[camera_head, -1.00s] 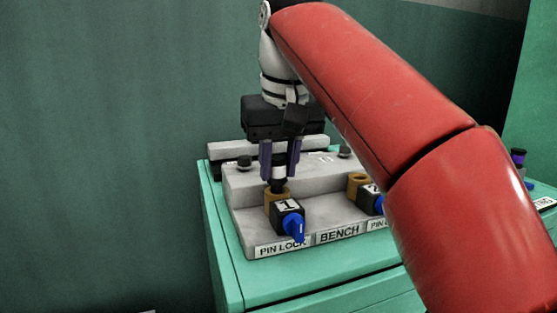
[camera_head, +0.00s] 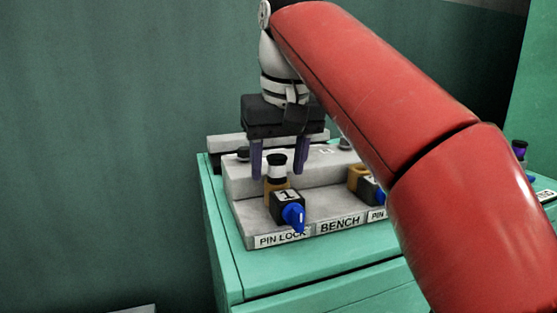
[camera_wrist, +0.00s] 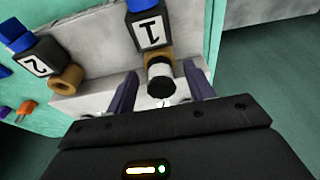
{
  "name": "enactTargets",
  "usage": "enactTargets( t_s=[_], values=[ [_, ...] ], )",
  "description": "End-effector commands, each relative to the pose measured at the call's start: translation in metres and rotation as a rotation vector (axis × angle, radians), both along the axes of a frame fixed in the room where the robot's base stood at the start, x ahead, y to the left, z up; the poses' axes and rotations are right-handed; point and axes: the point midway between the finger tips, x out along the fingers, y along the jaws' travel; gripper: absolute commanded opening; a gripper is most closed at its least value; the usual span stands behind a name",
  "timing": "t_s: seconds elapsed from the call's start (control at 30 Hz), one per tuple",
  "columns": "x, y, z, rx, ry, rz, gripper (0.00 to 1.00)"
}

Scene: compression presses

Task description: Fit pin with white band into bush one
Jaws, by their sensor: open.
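The pin with the white band (camera_head: 276,168) stands upright in the brass-coloured bush one (camera_head: 270,187), behind the block marked 1 with a blue knob. Its black top and white band show above the bush. In the wrist view the pin (camera_wrist: 160,82) is seen end-on at the bush (camera_wrist: 158,58), between my fingers. My gripper (camera_head: 279,172) is open, with one purple finger on each side of the pin and clear gaps to it. How deep the pin sits inside the bush is hidden.
The second bush (camera_head: 357,178) and its block marked 2 (camera_wrist: 36,64) stand to the right in the head view, partly behind my red arm. The grey bench fixture (camera_head: 300,222) sits on a green cabinet (camera_head: 290,275). A purple-topped item (camera_head: 519,148) stands far right.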

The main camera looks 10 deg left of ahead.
Motion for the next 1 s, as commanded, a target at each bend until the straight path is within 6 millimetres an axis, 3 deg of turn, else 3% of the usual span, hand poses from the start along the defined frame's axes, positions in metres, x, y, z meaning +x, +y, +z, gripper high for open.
enactTargets(
  t_s=[0.17,0.6,1.0],
  values=[
    [-0.001,-0.001,0.006,0.000,0.000,0.000,0.53],
    [-0.015,-0.009,0.072,0.001,-0.001,0.000,0.53],
    [-0.017,-0.010,0.075,0.000,0.000,0.000,0.53]
  ],
)
